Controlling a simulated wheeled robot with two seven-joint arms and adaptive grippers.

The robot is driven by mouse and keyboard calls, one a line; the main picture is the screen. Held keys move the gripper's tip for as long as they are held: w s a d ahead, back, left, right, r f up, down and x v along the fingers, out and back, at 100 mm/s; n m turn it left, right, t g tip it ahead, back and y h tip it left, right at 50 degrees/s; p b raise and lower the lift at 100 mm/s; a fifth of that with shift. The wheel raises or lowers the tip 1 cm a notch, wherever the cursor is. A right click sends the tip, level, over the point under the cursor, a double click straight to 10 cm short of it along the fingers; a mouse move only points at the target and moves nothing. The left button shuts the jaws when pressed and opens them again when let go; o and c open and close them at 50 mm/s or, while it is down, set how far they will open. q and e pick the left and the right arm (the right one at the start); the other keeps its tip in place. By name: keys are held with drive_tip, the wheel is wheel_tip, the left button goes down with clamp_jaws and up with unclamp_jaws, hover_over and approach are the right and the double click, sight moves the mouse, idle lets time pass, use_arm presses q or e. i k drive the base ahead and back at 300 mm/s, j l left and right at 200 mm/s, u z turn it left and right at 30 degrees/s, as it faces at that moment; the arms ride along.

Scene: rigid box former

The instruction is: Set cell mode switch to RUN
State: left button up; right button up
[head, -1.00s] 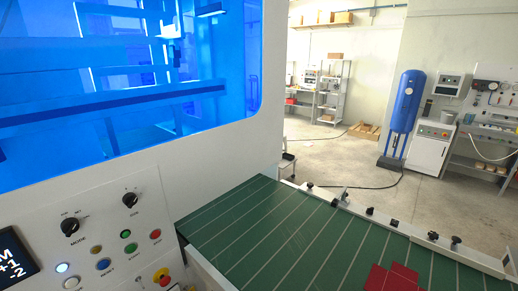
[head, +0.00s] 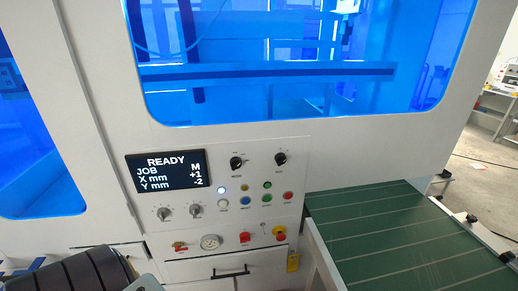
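The mode switch (head: 236,163) is a black rotary knob with a MODE label on the white control panel (head: 215,185) of the machine. It is upper middle on the panel, right of the display (head: 167,171). The display reads READY, JOB M, X mm +1, Y mm -2. The position marks around the knob are too small to read, and I cannot tell which one it points to. A second black knob (head: 281,158) sits to its right. Neither of my grippers shows in the head view, and nothing touches the switch.
Below the switch are several coloured push buttons, two small dials (head: 164,213), a gauge (head: 210,242) and a red emergency stop (head: 279,233). A green conveyor (head: 400,235) runs at the right. A black ridged roll (head: 85,272) is at the lower left. Room before the panel looks clear.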

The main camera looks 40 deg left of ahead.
sight(235, 162)
drive_tip(key=j+u, duration=0.35)
drive_tip(key=k+j+u, duration=0.1)
drive_tip(key=u, duration=0.3)
drive_tip(key=j+u, duration=0.35)
